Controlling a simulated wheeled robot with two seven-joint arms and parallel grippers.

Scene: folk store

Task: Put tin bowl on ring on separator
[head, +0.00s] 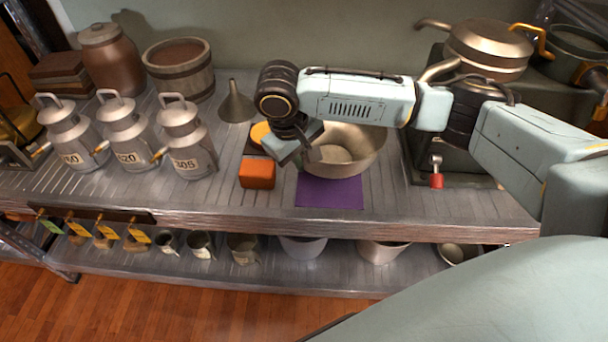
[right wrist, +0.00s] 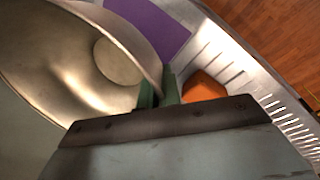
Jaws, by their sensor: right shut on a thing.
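The tin bowl (head: 362,158) is a wide, shiny metal bowl behind and partly over a purple mat (head: 330,192) on the upper shelf. My right gripper (head: 308,150) is shut on the bowl's left rim. In the right wrist view, the green fingers (right wrist: 160,92) pinch the wall of the bowl (right wrist: 60,70). The bowl is upright or nearly so; I cannot tell if its base touches the shelf. A dark machine with a metal vessel (head: 490,48) on top stands at the right, perhaps the separator. I cannot make out its ring clearly. My left gripper is out of view.
An orange block (head: 257,174) lies left of the mat, also in the right wrist view (right wrist: 203,86). A funnel (head: 236,104), several milk cans (head: 184,140) and a wooden tub (head: 180,68) stand further left. A red-tipped tap (head: 436,178) projects at right. Cups and bowls fill the lower shelf.

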